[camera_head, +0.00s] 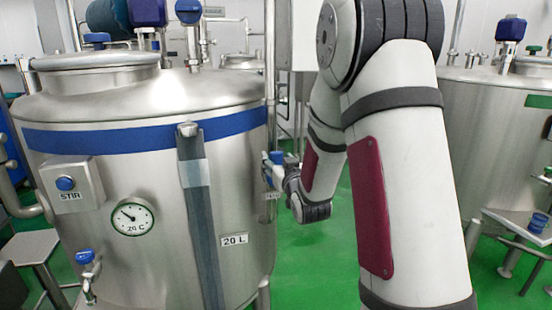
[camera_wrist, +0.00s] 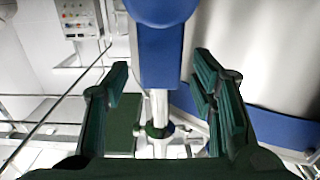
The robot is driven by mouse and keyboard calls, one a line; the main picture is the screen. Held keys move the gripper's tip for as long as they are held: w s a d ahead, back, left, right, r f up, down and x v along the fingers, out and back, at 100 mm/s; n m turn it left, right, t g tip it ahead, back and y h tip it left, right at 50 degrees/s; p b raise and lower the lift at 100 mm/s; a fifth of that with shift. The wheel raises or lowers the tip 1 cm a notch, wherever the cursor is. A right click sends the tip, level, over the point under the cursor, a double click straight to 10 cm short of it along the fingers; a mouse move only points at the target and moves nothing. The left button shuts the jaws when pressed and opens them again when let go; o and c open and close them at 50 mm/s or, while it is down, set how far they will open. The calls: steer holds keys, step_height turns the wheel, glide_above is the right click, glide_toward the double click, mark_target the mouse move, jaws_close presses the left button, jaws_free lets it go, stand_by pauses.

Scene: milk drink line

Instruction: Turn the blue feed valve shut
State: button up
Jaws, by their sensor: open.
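The blue feed valve shows in the wrist view as a blue lever (camera_wrist: 163,55) with a rounded blue end at the top edge, above a metal pipe. In the head view a small blue part (camera_head: 276,157) sits beside the pipe at the tank's right side, partly hidden by my gripper (camera_head: 273,171). My gripper is open, with its two dark green fingers spread left and right of the lever in the wrist view (camera_wrist: 163,72). Clear gaps show between the lever and both fingers. I cannot tell how deep the lever lies between them.
A large steel tank (camera_head: 150,105) with a blue band stands left, with a dial gauge (camera_head: 132,216), a STIR button box (camera_head: 72,184) and a blue-handled tap (camera_head: 86,265). Another tank (camera_head: 500,130) stands right.

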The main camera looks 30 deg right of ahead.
steer(key=shift+x, duration=1.2)
jaws_close()
